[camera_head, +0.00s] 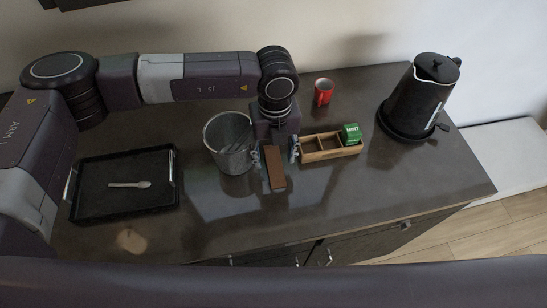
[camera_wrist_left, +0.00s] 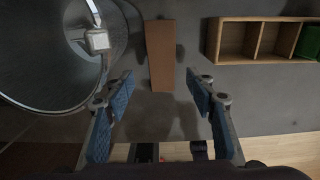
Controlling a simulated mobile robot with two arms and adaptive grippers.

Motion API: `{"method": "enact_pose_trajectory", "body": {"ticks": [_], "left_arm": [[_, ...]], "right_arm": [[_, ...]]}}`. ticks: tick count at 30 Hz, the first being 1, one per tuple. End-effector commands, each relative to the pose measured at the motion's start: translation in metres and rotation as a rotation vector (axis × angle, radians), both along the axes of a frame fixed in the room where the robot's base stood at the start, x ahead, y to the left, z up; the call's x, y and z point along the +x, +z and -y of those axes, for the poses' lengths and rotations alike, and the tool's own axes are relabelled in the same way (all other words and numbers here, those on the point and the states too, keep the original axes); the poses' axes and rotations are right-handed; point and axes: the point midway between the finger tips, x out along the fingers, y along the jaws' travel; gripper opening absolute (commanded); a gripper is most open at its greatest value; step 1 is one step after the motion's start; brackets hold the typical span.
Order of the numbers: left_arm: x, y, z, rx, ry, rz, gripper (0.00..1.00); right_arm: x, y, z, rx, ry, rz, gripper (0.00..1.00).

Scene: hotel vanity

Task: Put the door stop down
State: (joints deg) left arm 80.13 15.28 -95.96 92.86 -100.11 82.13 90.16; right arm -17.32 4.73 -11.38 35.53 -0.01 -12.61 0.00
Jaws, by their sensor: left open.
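The door stop, a brown wedge-like block (camera_head: 276,172), lies on the dark counter (camera_head: 330,200) in the middle of the head view. It also shows in the left wrist view (camera_wrist_left: 160,50), with clear gaps to the fingers on both sides. My left gripper (camera_head: 275,156) is open above the counter. In the left wrist view its blue-padded fingers (camera_wrist_left: 160,78) stand apart, one on each side of the block's near end. It holds nothing. The block seems to rest on the counter; its underside is hidden. My right gripper is not in view.
A grey bin (camera_head: 230,150) with a small white thing (camera_wrist_left: 97,40) inside stands close left. A wooden divided box (camera_head: 330,157) with a green packet (camera_head: 351,134) is close right. A red mug (camera_head: 323,92), black kettle (camera_head: 418,100) and black tray (camera_head: 100,205) with a spoon (camera_head: 130,185) stand farther off.

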Motion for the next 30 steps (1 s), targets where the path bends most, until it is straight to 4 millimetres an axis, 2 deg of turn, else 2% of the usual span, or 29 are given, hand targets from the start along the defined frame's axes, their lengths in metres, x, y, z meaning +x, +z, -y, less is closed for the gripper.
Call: {"method": "enact_pose_trajectory", "body": {"ticks": [4,10,19,30], "left_arm": [[0.0,-0.014,0.001,0.001,0.0,-0.003,0.51],[0.001,-0.041,0.003,-0.001,0.0,-0.002,0.51],[0.001,-0.047,0.003,-0.001,-0.002,-0.001,0.5],[0.001,-0.046,0.003,-0.002,-0.001,-0.001,0.09]], "right_arm": [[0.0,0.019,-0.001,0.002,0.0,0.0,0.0],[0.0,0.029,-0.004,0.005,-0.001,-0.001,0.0],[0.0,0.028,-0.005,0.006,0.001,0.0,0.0],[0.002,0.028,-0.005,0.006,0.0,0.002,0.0]]}}
